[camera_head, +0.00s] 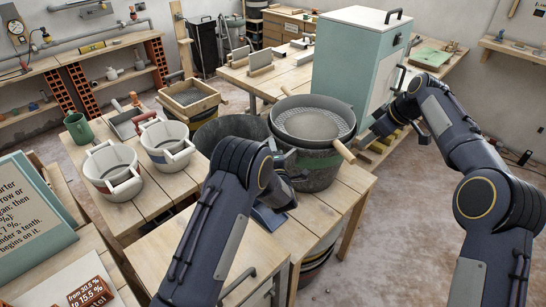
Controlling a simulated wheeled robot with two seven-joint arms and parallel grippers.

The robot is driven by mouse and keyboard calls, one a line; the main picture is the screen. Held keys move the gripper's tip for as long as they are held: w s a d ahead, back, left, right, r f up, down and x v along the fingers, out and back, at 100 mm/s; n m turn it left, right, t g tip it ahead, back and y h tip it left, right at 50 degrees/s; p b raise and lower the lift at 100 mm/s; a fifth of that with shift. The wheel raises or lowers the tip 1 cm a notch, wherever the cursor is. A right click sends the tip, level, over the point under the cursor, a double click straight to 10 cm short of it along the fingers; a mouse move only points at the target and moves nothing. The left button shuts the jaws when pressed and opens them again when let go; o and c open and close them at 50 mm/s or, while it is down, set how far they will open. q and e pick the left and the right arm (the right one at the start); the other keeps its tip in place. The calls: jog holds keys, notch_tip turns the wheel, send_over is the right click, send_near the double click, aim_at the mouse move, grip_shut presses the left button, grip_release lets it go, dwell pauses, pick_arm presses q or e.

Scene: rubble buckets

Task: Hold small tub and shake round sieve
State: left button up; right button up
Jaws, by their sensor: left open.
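The round sieve (312,124), with pale mesh and a wooden handle (343,151), rests over a dark bucket with a green band (320,163) at the table's right. A dark tub (205,136) stands left of it, partly hidden by my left arm. Two pale tubs with handles, one on the left (112,174) and one closer to the middle (166,147), stand on the left table. I cannot tell which tub is the small one. My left gripper (280,192) is open at the banded bucket's near left side. My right gripper (375,132) is right of the sieve, apart from it; its fingers are unclear.
A square wooden sieve (188,98) sits behind the pale tubs, with a green mug (78,128) at the left. A pale green cabinet (350,62) stands behind the round sieve. A sign board (32,205) is at the left. Open floor (370,255) lies between my arms.

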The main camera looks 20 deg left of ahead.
pick_arm(q)
jog(key=c, duration=1)
jog(key=shift+c, duration=0.2)
dwell(0.6)
